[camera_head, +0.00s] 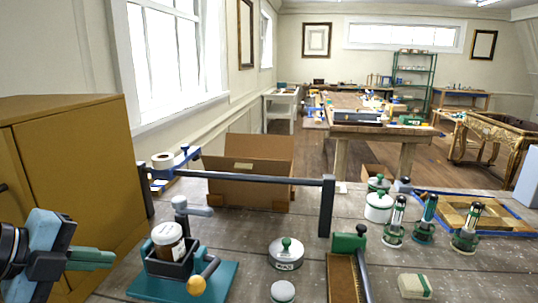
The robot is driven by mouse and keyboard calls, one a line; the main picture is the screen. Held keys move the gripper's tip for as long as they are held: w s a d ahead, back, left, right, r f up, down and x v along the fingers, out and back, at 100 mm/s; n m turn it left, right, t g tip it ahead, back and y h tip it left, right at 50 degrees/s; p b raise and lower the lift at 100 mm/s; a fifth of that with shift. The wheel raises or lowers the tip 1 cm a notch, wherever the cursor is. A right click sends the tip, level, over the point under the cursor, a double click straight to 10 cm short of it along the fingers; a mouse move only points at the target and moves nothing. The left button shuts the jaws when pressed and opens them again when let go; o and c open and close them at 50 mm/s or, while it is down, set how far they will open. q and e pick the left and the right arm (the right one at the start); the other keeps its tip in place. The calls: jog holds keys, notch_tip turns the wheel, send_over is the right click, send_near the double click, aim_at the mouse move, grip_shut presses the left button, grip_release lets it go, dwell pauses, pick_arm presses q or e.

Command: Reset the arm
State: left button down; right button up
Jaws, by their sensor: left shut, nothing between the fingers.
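My left gripper (112,258) comes in from the left edge in the head view. Its green fingers are closed together with nothing between them, above the near left of the workbench (230,240). It points right, towards a teal-based device (215,277) with a grey lever and a brown jar (168,240) in its dark holder. The fingers look apart from the device, though the exact gap is hard to tell. My right gripper is not in view.
A dark rail (240,177) on posts crosses the bench before an open cardboard box (250,165). A yellow-brown cabinet (75,170) stands left. A lidded tin (286,253), a green-topped brush (348,243), white canister (378,206) and several green-and-metal tools (423,222) occupy the bench.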

pick_arm(q)
jog(key=s+d+f+n+t+h+p, duration=0.15)
jog(key=d+f+n+h, duration=0.25)
jog(key=d+f+h, duration=0.6)
jog(key=s+a+f+n+t+y+p, duration=0.1)
jog(key=s+a+f+n+t+y, duration=0.15)
jog(key=f+n+y, duration=0.5)
jog(key=s+a+f+n+t+y, duration=0.25)
jog(key=s+f+n+y, duration=0.2)
jog(key=f+n, duration=0.6)
jog(key=s+d+f+g+y, duration=0.1)
jog(key=s+d+f+g, duration=0.1)
jog(key=s+f, duration=0.5)
jog(key=s+d+f+g, duration=0.3)
jog(key=s+f+g, duration=0.1)
jog(key=s+f, duration=0.4)
jog(key=shift+f+y, duration=0.4)
jog(key=shift+f, duration=0.25)
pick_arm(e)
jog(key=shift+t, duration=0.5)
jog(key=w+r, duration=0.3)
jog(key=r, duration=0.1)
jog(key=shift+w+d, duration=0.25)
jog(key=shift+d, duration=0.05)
pick_arm(q)
jog(key=shift+s+g, duration=0.1)
jog(key=shift+g, duration=0.15)
